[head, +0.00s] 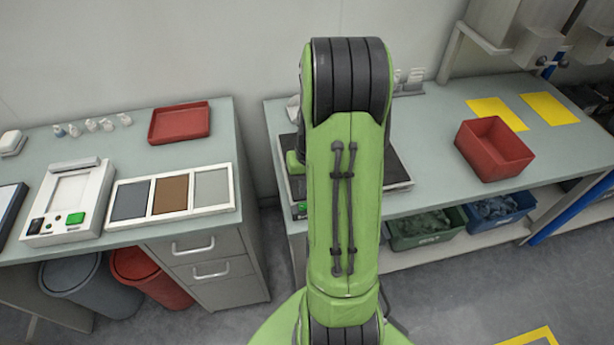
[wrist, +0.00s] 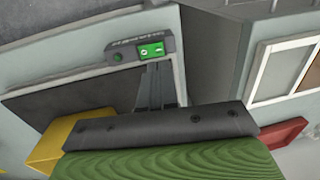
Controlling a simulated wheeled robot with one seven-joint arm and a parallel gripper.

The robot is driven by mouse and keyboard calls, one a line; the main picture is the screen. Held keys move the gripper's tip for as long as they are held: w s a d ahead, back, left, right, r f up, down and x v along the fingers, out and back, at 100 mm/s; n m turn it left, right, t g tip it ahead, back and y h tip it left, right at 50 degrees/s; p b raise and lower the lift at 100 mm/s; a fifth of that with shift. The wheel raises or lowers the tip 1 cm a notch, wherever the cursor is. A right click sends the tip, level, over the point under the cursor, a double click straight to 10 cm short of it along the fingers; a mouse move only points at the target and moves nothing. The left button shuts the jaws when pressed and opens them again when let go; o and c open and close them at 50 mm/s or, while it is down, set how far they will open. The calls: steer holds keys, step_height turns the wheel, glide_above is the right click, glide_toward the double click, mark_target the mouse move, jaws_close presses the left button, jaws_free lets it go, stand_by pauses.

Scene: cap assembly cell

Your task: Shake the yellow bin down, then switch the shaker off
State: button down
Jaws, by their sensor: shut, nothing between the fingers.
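The shaker (head: 400,176) is a low machine with a dark top plate, mostly behind my arm in the head view. In the wrist view its dark plate (wrist: 85,100) and grey control panel (wrist: 140,50) show. The panel has a round green button and a lit green patch with white marks. The yellow bin (wrist: 60,142) shows partly in the wrist view, at the plate's lower left; my gripper body covers the rest. The head view does not show it. My gripper (wrist: 157,68) is shut and empty, its fingertips at the panel's edge by the green patch; I cannot tell whether they touch.
A red bin (head: 494,148) and yellow mats (head: 550,108) are on the right bench. The left bench holds a red tray (head: 180,122), a three-colour panel (head: 171,194) and a white device with a green button (head: 68,205). A gap separates the benches.

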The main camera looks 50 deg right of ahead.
mark_target(302, 207)
steer(key=f, duration=0.1)
steer(key=f+b, duration=0.1)
steer(key=f, duration=0.3)
steer(key=shift+w+a+f, duration=0.2)
steer(key=shift+a+f, duration=0.05)
steer(key=shift+w+a+f+b, duration=0.1)
steer(key=shift+a+f+b, duration=0.05)
steer(key=shift+f+b, duration=0.3)
steer(key=shift+r, duration=0.2)
steer(key=shift+s, duration=0.2)
